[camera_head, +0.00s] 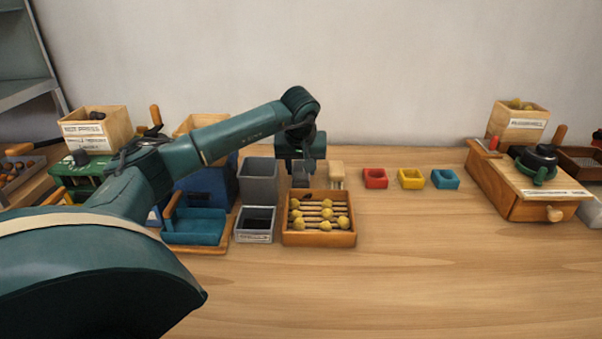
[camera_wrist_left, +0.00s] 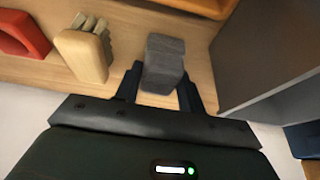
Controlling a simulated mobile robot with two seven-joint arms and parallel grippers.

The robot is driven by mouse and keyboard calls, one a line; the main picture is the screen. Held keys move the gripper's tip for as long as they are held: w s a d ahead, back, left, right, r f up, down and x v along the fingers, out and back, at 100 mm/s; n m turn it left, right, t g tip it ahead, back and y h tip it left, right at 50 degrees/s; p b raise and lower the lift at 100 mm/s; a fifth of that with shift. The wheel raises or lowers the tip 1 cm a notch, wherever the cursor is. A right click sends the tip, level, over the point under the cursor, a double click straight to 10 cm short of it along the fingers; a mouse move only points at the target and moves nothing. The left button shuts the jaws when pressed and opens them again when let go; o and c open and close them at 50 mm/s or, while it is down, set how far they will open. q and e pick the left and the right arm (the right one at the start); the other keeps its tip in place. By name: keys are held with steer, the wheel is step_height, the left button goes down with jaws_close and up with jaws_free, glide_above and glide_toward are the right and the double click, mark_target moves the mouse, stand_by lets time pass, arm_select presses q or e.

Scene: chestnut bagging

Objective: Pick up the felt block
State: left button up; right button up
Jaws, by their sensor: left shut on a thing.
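The felt block (camera_wrist_left: 164,58) is a dark grey block in the left wrist view, between the two fingers of my left gripper (camera_wrist_left: 160,88). The gripper is shut on it. In the head view, my left gripper (camera_head: 301,163) points down behind the wooden tray, and the grey block (camera_head: 300,177) shows partly below it. I cannot tell whether the block touches the table. My right gripper is in neither view.
A wooden brush (camera_wrist_left: 84,52) stands close beside the block. Red (camera_head: 375,178), yellow (camera_head: 411,179) and blue (camera_head: 445,179) cups stand to the right. A tall grey bin (camera_head: 258,181) is left; a wooden tray (camera_head: 318,239) with yellowish balls is in front. The front table is clear.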

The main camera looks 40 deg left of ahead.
arm_select(q)
step_height(320, 180, up, 10)
steer(key=shift+p, duration=0.4)
